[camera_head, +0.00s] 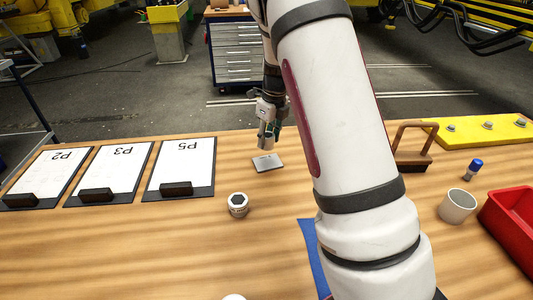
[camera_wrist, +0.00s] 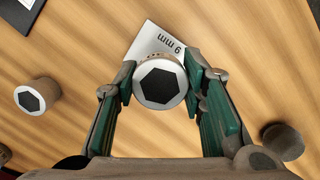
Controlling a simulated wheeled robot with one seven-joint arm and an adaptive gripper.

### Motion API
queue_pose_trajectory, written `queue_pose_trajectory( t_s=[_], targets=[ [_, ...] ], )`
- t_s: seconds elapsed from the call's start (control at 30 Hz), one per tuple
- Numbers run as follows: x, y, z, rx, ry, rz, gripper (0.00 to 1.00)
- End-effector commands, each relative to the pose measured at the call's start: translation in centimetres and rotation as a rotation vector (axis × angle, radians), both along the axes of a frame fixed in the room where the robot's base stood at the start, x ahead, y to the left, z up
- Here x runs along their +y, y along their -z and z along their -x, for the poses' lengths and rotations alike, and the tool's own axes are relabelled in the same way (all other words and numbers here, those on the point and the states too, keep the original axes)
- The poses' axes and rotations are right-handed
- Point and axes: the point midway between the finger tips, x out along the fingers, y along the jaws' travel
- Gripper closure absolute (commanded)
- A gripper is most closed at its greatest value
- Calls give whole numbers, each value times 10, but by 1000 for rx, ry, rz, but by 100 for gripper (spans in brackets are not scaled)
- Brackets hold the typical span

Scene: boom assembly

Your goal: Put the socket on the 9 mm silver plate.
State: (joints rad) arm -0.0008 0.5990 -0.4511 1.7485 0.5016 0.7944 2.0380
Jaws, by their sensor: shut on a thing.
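My gripper (camera_head: 267,134) is shut on a silver socket with a black hexagonal opening (camera_wrist: 160,84), seen end-on between the fingers (camera_wrist: 160,88). The small silver plate (camera_head: 267,163) lies flat on the table just below the gripper. In the wrist view the plate (camera_wrist: 154,42) shows a printed "mm" label, seen upside down, and the held socket covers part of it. In the head view the socket (camera_head: 266,143) appears slightly above the plate; whether it touches cannot be told.
Another socket (camera_head: 238,205) stands on the table nearer me; it also shows in the wrist view (camera_wrist: 37,97). Clipboards P2 (camera_head: 45,172), P3 (camera_head: 112,168) and P5 (camera_head: 182,163) lie left. A cup (camera_head: 457,206) and red bin (camera_head: 511,218) are right. Table between is clear.

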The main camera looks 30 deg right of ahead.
Motion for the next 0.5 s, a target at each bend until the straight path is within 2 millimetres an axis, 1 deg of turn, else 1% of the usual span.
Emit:
queue_pose_trajectory(
  t_s=[0.03,0.1,0.27,0.5],
  targets=[
    [0,8,1,1,1,-1,96],
    [0,15,0,0,2,-1,96],
    [0,25,0,-1,1,-1,96],
    [0,56,1,0,2,-1,96]
  ],
)
